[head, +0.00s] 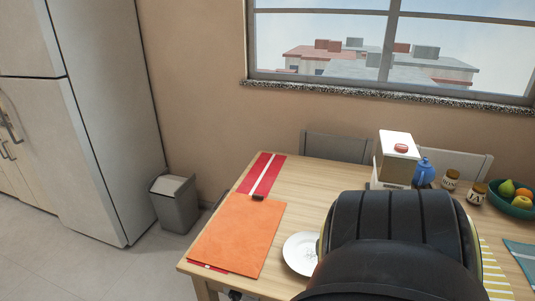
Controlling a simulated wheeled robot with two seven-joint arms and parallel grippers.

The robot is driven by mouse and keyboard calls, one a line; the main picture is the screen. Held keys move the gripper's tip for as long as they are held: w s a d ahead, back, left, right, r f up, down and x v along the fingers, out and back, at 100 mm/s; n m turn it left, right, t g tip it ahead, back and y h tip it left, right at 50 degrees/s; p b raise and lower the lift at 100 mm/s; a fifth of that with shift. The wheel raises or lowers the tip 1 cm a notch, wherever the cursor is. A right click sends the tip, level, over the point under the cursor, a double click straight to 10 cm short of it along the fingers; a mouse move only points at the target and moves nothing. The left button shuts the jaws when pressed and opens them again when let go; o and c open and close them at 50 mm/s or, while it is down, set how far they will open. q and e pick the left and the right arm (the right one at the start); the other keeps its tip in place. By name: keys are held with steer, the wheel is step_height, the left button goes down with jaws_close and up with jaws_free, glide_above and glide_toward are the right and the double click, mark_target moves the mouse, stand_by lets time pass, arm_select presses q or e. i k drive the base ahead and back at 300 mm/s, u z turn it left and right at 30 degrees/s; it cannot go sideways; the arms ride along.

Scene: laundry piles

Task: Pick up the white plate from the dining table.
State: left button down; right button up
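The white plate (298,252) lies flat on the wooden dining table (298,190), near the front edge. Its right side is hidden behind a large black link of one of my arms, which fills the lower right middle of the head view. It appears to have a small dark mark at its centre. I cannot tell whether anything touches it. Neither gripper's fingers can be seen.
An orange sheet (238,235) and a red striped cloth (262,172) lie left of the plate. Chairs are at the far side; a grey bin (175,208) stands left.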

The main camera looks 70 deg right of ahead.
mark_target(299, 253)
steer(key=i, duration=1)
steer(key=z, duration=2.3)
